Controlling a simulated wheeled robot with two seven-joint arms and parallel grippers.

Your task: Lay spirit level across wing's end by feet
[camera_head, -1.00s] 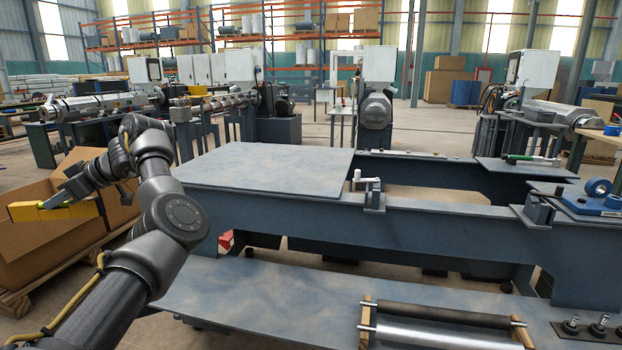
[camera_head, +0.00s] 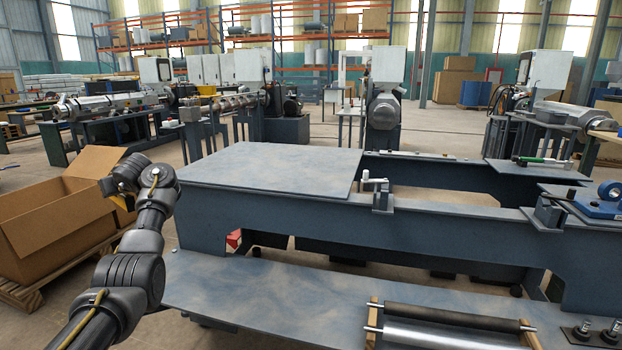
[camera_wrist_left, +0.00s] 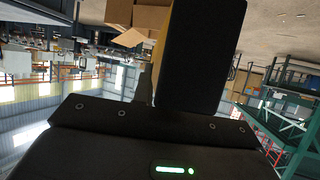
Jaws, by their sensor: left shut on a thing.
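My right gripper is out of view.
A flat top plate (camera_head: 270,170) covers the frame's left part. Two rollers (camera_head: 450,318) on wooden blocks lie on the low plate, left of the feet. A small crank (camera_head: 374,182) stands up from the frame. An open cardboard box (camera_head: 55,240) is at the left.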

